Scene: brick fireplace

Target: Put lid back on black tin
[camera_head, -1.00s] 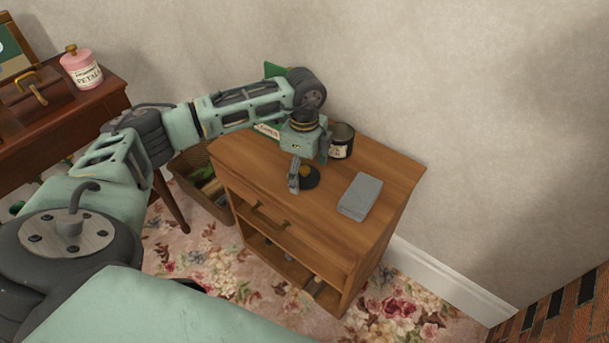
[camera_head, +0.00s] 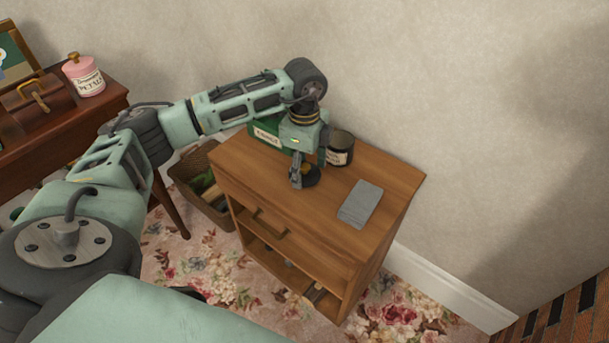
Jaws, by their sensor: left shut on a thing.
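The black tin (camera_head: 341,148), with a pale label, stands upright near the back edge of the wooden cabinet (camera_head: 330,220). Its top looks dark, and I see no lid on it. My left gripper (camera_head: 307,172) points down just left and in front of the tin. It is shut on the round black lid (camera_head: 311,178), which has a yellowish knob. The lid is low over the cabinet top; I cannot tell if it touches the wood. The fingers hide part of the lid. My right gripper is not in view.
A green box (camera_head: 264,135) with a white label stands left of the gripper, partly behind my arm. A flat grey block (camera_head: 360,204) lies at the front right of the cabinet top. The wall (camera_head: 460,120) is close behind. A wicker basket (camera_head: 205,195) stands left.

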